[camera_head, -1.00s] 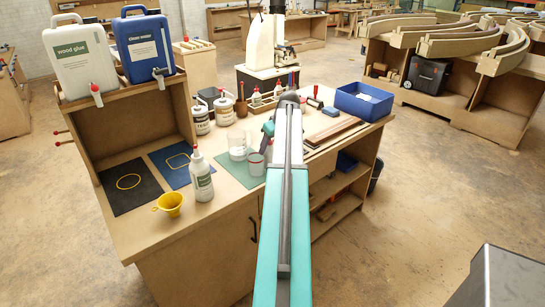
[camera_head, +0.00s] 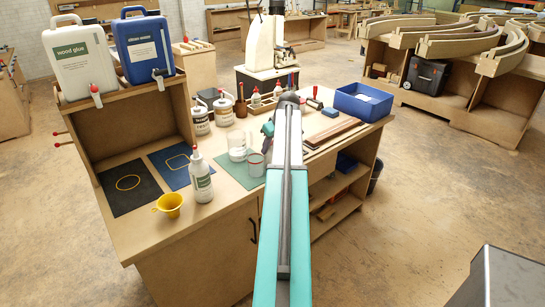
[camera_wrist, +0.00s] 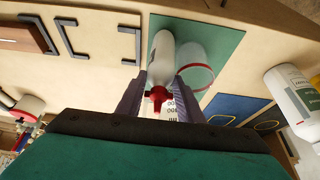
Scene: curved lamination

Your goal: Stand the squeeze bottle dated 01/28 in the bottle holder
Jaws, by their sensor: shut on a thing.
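My gripper (camera_wrist: 160,98) is shut on a white squeeze bottle (camera_wrist: 162,58) with a red cap. In the wrist view the red cap lies between the two fingers and the body points to the top of the picture, over the green mat (camera_wrist: 222,40). No date on it can be read.
A wood glue bottle (camera_head: 201,182) and yellow funnel (camera_head: 169,205) are left. Two jars (camera_head: 222,108) stand left of the rack. A blue bin (camera_head: 362,103) is at right.

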